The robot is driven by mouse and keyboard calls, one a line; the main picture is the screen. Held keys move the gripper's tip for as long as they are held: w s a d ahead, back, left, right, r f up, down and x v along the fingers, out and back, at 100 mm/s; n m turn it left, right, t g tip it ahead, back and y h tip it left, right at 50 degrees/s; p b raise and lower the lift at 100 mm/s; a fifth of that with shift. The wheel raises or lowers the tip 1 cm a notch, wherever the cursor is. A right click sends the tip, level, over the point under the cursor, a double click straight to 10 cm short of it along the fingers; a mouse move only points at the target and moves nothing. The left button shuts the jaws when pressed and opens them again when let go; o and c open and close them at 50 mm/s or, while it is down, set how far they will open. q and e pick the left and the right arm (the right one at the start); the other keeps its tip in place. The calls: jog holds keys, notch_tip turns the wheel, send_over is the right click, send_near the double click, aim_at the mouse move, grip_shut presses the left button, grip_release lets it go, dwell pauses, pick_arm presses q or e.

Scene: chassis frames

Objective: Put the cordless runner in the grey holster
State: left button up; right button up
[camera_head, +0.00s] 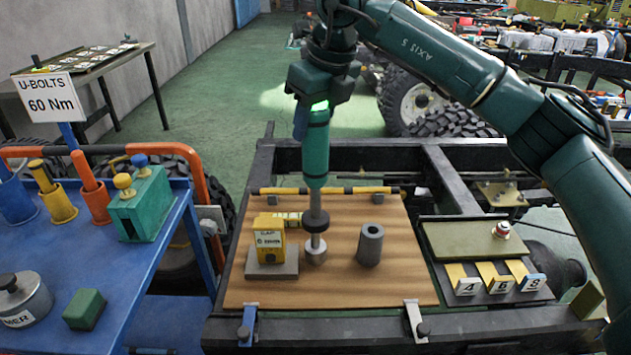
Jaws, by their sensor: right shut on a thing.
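My right gripper (318,103) is shut on the cordless runner, a teal upright cylinder (316,150) with a grey shaft and black collar (316,222) below. The runner points straight down over the wooden board. A short metal cylinder (316,256) is at its lower end; I cannot tell whether it belongs to the runner or stands on the board. A grey open-topped tube (369,246), which looks like the grey holster, stands upright just right of the runner's tip, apart from it. Its top opening is clear. My left gripper is not in view.
A yellow labelled block (270,242) on a grey base stands close left of the runner. The wooden board (390,290) is clamped at the front. Numbered yellow tabs (462,280) lie right. A blue cart (120,275) with colored holders (60,206) and a green box (142,208) stands left.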

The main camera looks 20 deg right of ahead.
grip_shut()
dwell(0.3)
jog(key=shift+r, duration=0.2)
